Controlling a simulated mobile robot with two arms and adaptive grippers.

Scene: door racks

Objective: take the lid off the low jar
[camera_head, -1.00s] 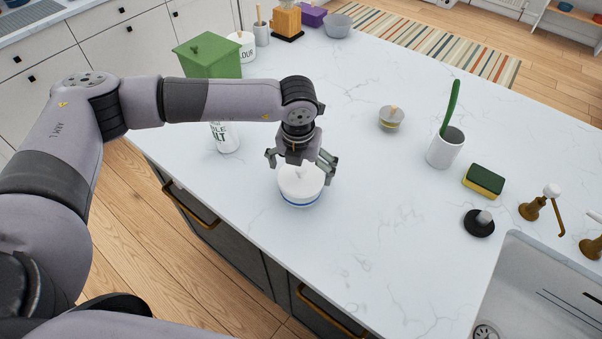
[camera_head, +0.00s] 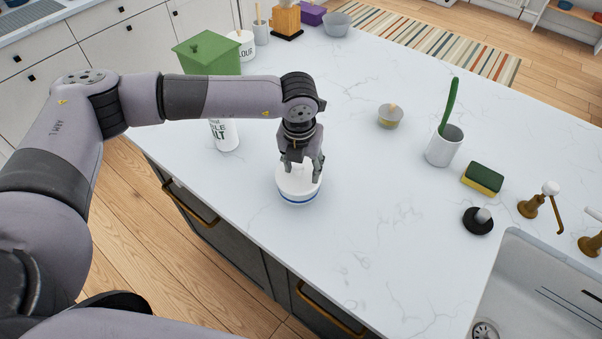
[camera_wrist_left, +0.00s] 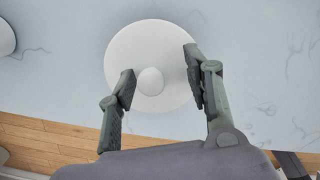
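The low jar (camera_head: 299,201) is white with a blue band and stands upright on the marble counter near its front edge. Its round white lid (camera_head: 290,184) sits on top; the lid also fills the middle of the left wrist view (camera_wrist_left: 150,42). The lid's round knob (camera_wrist_left: 150,81) lies between the fingers of my left gripper (camera_head: 301,173). The fingers are partly open around the knob, the left one close to it and the right one with a clear gap. The gripper (camera_wrist_left: 160,82) is above the lid. My right gripper is not in view.
A salt canister (camera_head: 225,135) and a green box (camera_head: 208,54) stand behind my left arm. A small lidded bowl (camera_head: 390,117), a white cup with a green utensil (camera_head: 443,148), a sponge (camera_head: 482,179) and a sink (camera_head: 550,290) are to the right. The counter beside the jar is clear.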

